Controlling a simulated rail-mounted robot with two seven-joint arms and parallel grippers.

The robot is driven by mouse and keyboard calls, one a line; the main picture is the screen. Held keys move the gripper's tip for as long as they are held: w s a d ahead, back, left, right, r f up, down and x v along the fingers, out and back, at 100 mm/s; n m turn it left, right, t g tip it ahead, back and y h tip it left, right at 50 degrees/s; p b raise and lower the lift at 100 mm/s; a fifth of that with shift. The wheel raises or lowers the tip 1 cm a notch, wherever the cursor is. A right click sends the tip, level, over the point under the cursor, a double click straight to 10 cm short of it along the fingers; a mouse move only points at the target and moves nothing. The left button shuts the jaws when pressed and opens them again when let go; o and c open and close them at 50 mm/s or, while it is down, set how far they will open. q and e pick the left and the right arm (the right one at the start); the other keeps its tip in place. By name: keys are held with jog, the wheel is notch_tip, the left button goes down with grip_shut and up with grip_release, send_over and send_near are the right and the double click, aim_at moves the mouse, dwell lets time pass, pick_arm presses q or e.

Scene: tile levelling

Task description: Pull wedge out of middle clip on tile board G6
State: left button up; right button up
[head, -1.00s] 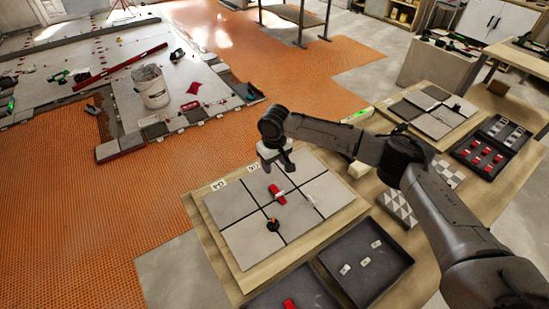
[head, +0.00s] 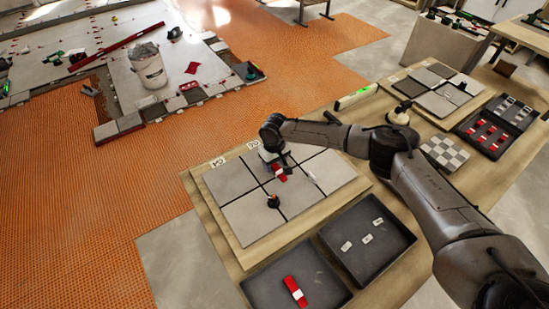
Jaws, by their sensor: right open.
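The tile board (head: 238,218) on the near bench holds grey tiles with dark joints; its small white labels are too blurred to read. The red wedge (head: 280,175) sits near the board's middle, at a joint, partly hidden by my right gripper. A small white clip (head: 312,176) stands further right on the board. My right gripper (head: 281,166) is open, low over the board at the wedge's far end. I cannot tell if its fingers touch the wedge. My left gripper is not in view.
An orange-and-black tool (head: 273,201) stands on the board. A dark tray (head: 340,262) with white clips and another dark tray (head: 262,290) with red pieces lie in front. A second tile board (head: 411,88), a checkered tile (head: 441,141) and a tray of wedges (head: 469,129) are at right.

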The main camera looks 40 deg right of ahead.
jog(key=shift+f, duration=0.3)
jog(key=shift+c, duration=0.4)
grip_shut()
dwell(0.3)
